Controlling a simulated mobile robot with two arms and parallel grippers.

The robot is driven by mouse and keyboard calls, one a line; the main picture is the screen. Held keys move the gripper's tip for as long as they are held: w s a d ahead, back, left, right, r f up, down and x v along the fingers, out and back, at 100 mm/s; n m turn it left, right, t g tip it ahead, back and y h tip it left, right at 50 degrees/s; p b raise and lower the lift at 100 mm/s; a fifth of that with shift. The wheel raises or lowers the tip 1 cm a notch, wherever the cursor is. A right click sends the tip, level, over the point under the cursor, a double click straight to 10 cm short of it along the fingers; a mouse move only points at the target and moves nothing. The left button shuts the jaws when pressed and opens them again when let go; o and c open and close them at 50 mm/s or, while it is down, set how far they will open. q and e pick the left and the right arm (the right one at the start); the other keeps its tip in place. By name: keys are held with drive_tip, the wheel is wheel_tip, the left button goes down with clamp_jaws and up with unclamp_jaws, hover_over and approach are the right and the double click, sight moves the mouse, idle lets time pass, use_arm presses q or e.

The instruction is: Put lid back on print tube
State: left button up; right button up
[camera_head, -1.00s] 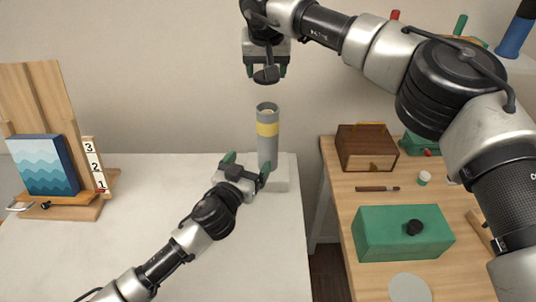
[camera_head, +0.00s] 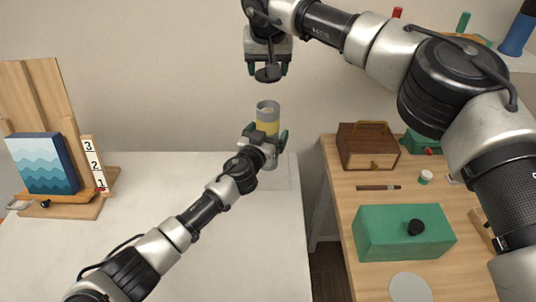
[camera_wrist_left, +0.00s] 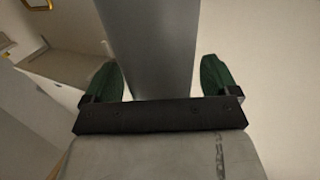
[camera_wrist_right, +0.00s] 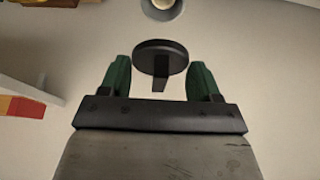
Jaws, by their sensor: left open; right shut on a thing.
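The print tube (camera_head: 267,113) stands upright, grey with a yellow band, and its open top faces up. My left gripper (camera_head: 264,135) is open, with one finger on each side of the tube's body. In the left wrist view the grey tube (camera_wrist_left: 150,50) passes between the green fingers, with gaps showing at both sides. My right gripper (camera_head: 268,68) is shut on the dark round lid (camera_head: 268,75) and holds it above the tube, apart from it. In the right wrist view the lid's stem (camera_wrist_right: 160,82) is between the fingers. The tube's opening (camera_wrist_right: 162,8) shows beyond.
A pale block (camera_head: 284,177) is at the tube's foot on the white table (camera_head: 200,260). An easel with a blue wave picture (camera_head: 42,163) stands at left. The wooden desk (camera_head: 335,185) at right holds a green box (camera_head: 385,235) and a wooden box (camera_head: 362,148).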

use_arm(q)
drive_tip(key=shift+w, duration=0.1)
drive_tip(key=c, duration=1.4)
use_arm(e)
drive_tip(key=shift+s+f, duration=0.1)
drive_tip(key=shift+f, duration=2.35)
drive_tip(key=shift+f, duration=0.9)
drive_tip(key=shift+f, duration=0.6)
drive_tip(key=o, duration=1)
drive_tip(key=shift+c, duration=0.2)
